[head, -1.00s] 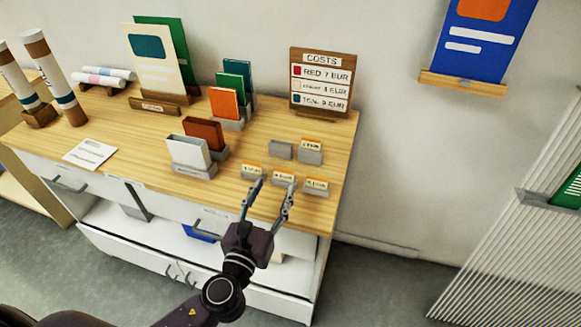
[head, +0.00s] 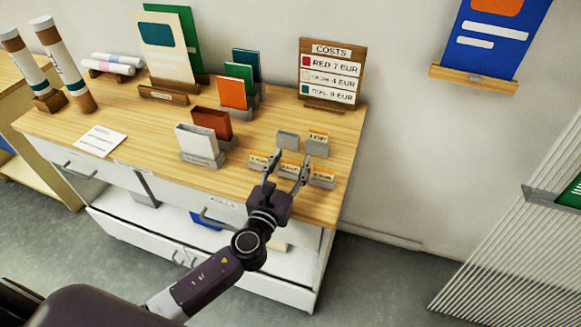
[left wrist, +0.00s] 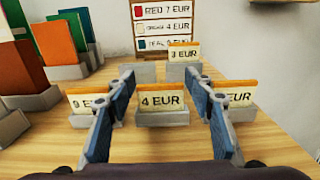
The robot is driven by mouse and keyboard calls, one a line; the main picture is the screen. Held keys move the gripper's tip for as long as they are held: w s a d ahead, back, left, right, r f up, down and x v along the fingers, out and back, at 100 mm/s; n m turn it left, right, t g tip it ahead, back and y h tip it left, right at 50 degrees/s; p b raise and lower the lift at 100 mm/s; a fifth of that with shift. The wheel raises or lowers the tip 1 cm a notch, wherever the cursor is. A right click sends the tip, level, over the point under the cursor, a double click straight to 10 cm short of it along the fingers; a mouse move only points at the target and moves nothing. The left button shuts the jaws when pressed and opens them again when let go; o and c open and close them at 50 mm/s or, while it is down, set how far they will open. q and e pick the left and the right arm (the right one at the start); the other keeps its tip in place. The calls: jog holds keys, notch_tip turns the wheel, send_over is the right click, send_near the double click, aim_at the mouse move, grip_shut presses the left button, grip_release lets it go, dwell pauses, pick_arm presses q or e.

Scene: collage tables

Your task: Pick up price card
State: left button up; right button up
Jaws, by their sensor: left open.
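Several price cards with orange top edges stand in small grey holders on the wooden table. In the left wrist view, the "4 EUR" card (left wrist: 162,97) stands in its holder in the middle, between my open left gripper's (left wrist: 166,92) fingers. A "9 EUR" card (left wrist: 88,100) stands to its left and another EUR card (left wrist: 238,95) to its right, each partly hidden by a finger. A "3 EUR" card (left wrist: 183,52) stands behind. In the head view my left gripper (head: 287,158) is open at the front row of cards. My right gripper is out of view.
An empty grey holder (head: 288,139) stands behind the front row. The costs board (head: 332,73) stands at the back of the table (head: 150,150). Larger coloured cards in holders, such as the orange one (head: 232,93), stand to the left.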

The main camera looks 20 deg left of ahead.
pick_arm(q)
jog(key=c, duration=0.6)
